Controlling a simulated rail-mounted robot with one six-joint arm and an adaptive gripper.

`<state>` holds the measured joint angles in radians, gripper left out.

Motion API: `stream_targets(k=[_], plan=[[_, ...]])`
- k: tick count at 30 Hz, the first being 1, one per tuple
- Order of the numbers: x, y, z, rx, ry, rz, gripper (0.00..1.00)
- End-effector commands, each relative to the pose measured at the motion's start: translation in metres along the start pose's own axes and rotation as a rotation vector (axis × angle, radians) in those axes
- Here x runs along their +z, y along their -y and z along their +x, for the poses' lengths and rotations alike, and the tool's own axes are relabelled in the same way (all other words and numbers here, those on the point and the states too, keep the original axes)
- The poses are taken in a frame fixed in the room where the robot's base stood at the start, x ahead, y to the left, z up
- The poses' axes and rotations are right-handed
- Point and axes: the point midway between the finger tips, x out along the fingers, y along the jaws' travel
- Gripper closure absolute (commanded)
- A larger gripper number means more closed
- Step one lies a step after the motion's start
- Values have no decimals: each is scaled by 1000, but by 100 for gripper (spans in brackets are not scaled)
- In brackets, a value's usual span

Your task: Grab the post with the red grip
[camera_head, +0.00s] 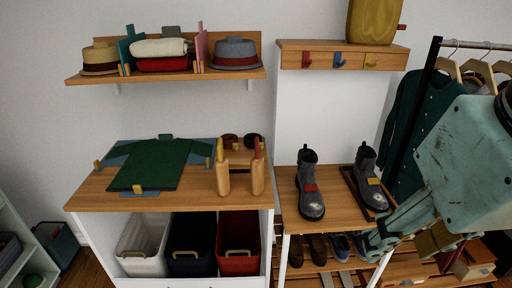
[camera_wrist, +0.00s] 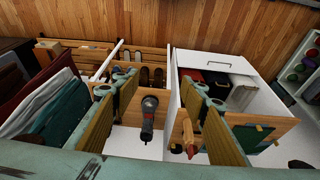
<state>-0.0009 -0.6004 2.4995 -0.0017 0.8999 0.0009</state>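Two upright wooden posts stand at the right front of the desk in the head view. The post with the red grip (camera_head: 257,178) is the right one, its red part at the top. The other post (camera_head: 222,181) has a yellow top. In the wrist view the red-tipped post (camera_wrist: 187,132) shows just inside the right finger, which partly hides what lies beyond. My gripper (camera_wrist: 152,95) is open, its two tan-padded fingers wide apart with nothing held. In the head view my gripper (camera_head: 412,240) is at the lower right, beside the boot bench, well right of the posts.
Two dark boots (camera_head: 311,196) stand on the bench between my gripper and the posts; one boot (camera_wrist: 148,117) shows between my fingers. A clothes rack (camera_head: 432,75) is at the right. A green shirt (camera_head: 160,165) lies on the desk, with bins (camera_head: 238,225) below.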

Motion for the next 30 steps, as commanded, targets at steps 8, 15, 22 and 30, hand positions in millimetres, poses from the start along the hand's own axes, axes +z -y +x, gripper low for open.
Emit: stream_targets(k=[8,15,22,30], plan=[[0,0,0,0,0,0,55],[0,0,0,0,0,0,45],[-1,0,0,0,1,-3,45],[-20,3,-5,-4,13,-53,45]])
